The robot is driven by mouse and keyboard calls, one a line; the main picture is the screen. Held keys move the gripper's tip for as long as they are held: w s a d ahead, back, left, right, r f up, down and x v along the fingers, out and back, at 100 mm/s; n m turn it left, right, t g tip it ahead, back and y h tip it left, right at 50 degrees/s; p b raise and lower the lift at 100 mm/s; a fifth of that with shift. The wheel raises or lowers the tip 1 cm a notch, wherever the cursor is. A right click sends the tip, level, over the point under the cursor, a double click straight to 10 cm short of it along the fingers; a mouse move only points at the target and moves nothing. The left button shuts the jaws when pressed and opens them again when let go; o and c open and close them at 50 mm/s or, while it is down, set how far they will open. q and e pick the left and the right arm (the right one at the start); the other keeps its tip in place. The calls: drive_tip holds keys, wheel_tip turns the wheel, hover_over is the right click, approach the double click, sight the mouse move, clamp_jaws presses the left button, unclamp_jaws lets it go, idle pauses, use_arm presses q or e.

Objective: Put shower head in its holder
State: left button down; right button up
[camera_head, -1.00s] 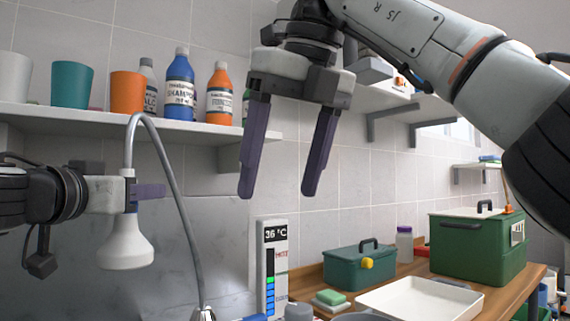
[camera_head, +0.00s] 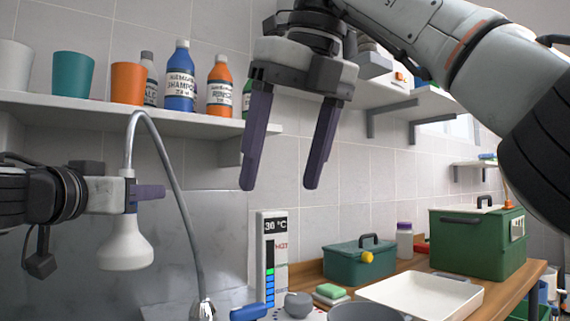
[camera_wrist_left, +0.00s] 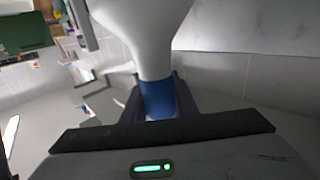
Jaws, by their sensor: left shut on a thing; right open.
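The white shower head (camera_head: 126,246) hangs face down in the head view, below the shelf at the left. My left gripper (camera_head: 146,192) is shut on its neck. In the left wrist view, the shower head (camera_wrist_left: 142,35) shows large, with a blue band (camera_wrist_left: 160,98) between the fingers of my left gripper (camera_wrist_left: 155,92). A grey hose (camera_head: 175,185) rises from the shower head, arches over and runs down to a metal fitting (camera_head: 203,310). My right gripper (camera_head: 280,187) is open and empty, fingers pointing down, in front of the tiled wall. I cannot make out the holder.
A shelf (camera_head: 190,126) carries cups (camera_head: 128,84) and bottles (camera_head: 180,82) above my left gripper. A temperature display (camera_head: 270,250) stands below my right gripper. A white tray (camera_head: 425,298) and green boxes (camera_head: 477,242) are at the right.

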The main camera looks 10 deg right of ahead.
use_arm(q)
drive_tip(key=shift+f+b, duration=1.9)
drive_tip(key=shift+f, duration=0.1)
drive_tip(key=shift+f+b, duration=1.95)
drive_tip(key=shift+b, duration=0.15)
wheel_tip(320, 180, down, 3)
drive_tip(key=b, duration=0.3)
